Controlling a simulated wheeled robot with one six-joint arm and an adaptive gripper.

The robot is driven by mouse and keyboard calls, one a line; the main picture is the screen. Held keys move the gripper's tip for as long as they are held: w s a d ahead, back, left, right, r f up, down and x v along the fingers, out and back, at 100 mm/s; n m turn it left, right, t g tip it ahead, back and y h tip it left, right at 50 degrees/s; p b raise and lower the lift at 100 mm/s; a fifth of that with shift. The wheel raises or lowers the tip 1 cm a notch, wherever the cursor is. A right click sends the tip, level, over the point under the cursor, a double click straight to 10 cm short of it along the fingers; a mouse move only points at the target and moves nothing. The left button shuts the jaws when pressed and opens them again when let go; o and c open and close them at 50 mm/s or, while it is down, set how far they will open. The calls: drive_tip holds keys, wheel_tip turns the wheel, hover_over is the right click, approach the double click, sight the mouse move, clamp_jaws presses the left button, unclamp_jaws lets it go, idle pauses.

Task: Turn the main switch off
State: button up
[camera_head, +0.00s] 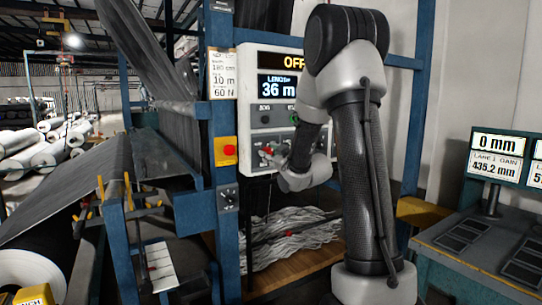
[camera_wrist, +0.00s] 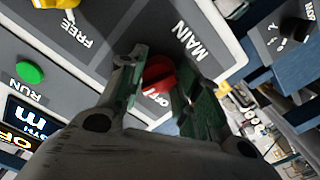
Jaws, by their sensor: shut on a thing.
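The main switch is a red rotary knob (camera_wrist: 158,73) on a grey panel, beside the printed word MAIN, in the wrist view. My gripper (camera_wrist: 160,84) is shut on this knob, with one finger on each side of it. A partly covered label by the knob seems to read OFF. In the head view my gripper (camera_head: 272,156) reaches the lower part of the control panel (camera_head: 245,105), where a bit of red shows at the fingertips. My wrist hides part of the panel there. The knob's exact turn angle is hard to tell.
The panel's top display (camera_head: 294,62) shows OFF in orange, and the display below reads 36 m. A red button on a yellow box (camera_head: 225,151) sits just left of the panel. A green button (camera_wrist: 29,72) marked RUN shows in the wrist view. Blue frame posts stand close by.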

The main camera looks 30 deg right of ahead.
drive_tip(key=n, duration=0.6)
drive_tip(key=shift+n, duration=0.3)
drive_tip(key=n, duration=0.5)
drive_tip(key=shift+n, duration=0.4)
drive_tip(key=o, duration=1)
drive_tip(key=s, duration=0.7)
drive_tip(key=shift+s+d, duration=0.15)
drive_tip(key=shift+s, duration=0.15)
